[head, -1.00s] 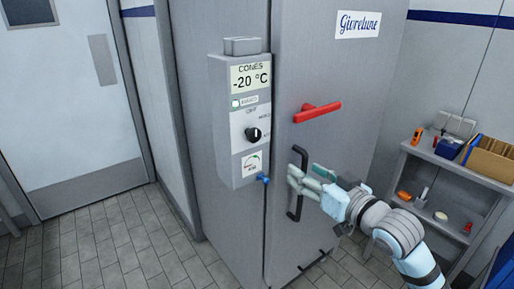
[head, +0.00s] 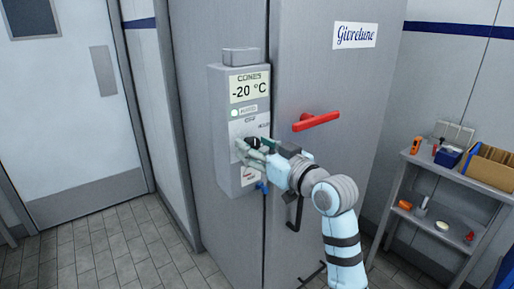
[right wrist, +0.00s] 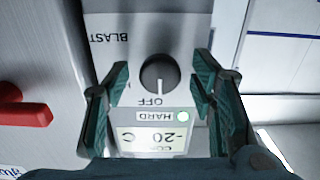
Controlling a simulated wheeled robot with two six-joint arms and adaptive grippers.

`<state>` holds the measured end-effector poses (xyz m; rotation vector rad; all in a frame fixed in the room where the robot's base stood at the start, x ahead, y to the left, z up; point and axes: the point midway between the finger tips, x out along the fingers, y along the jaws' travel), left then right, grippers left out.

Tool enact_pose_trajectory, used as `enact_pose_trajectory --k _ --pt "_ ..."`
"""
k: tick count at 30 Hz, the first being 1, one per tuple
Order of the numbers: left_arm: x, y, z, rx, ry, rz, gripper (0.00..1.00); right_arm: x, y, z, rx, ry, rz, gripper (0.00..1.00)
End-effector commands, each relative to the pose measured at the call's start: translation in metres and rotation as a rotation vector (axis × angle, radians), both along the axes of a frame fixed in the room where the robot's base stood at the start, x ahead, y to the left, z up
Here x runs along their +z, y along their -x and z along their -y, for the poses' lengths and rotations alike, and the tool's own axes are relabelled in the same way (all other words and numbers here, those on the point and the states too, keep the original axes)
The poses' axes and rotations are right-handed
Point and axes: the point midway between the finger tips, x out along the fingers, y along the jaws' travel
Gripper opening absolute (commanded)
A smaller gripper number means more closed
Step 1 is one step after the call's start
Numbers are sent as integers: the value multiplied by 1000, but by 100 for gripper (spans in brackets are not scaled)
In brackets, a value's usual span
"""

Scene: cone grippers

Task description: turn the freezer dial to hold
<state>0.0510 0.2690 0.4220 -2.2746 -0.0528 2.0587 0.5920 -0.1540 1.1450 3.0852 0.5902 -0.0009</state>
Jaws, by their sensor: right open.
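The freezer dial (right wrist: 157,72) is a round black knob with a white pointer line on the grey control box. In the upside-down right wrist view its line points at the OFF label. BLAST is legible there; the HOLD label (head: 264,125) shows in the head view. My right gripper (head: 256,150) is in front of the dial, open. In the right wrist view its green-padded fingers (right wrist: 160,84) stand on either side of the knob, with gaps to it. In the head view the fingers hide part of the dial. My left gripper is not in view.
The control box (head: 218,100) reads -20 °C, with a lit green lamp by HARD. The freezer has a red lever (head: 316,121) and a black door handle (head: 296,212). A shelf (head: 458,176) with small items stands at right. Floor at left is clear.

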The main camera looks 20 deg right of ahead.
Motion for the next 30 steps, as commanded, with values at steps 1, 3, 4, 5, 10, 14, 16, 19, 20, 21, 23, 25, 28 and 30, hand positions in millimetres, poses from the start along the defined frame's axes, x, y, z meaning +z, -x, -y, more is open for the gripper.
enact_pose_trajectory --k 1,3,4,5,10,14,16,19,20,21,23,25,28,30 --pt "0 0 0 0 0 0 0 0 0 0 0 0 0 51" --pt "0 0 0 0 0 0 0 0 0 0 0 0 0 51" --pt "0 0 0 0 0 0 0 0 0 0 0 0 0 51" --pt "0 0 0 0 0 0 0 0 0 0 0 0 0 49" --pt "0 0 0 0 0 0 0 0 0 0 0 -1 1 22" --pt "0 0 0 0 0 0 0 0 0 0 0 -1 0 3" --pt "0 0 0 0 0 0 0 0 0 0 0 -2 -1 3" --pt "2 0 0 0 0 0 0 1 0 0 0 -7 -3 3" --pt "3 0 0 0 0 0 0 1 0 0 0 -10 -4 3" --pt "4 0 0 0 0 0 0 1 0 0 0 -17 -7 3" --pt "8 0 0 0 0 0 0 2 0 0 0 -31 -12 3" --pt "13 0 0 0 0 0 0 2 0 0 1 -52 -23 3" --pt "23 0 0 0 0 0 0 4 0 0 1 -98 -41 3" --pt "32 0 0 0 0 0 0 4 0 0 1 -138 -58 3"
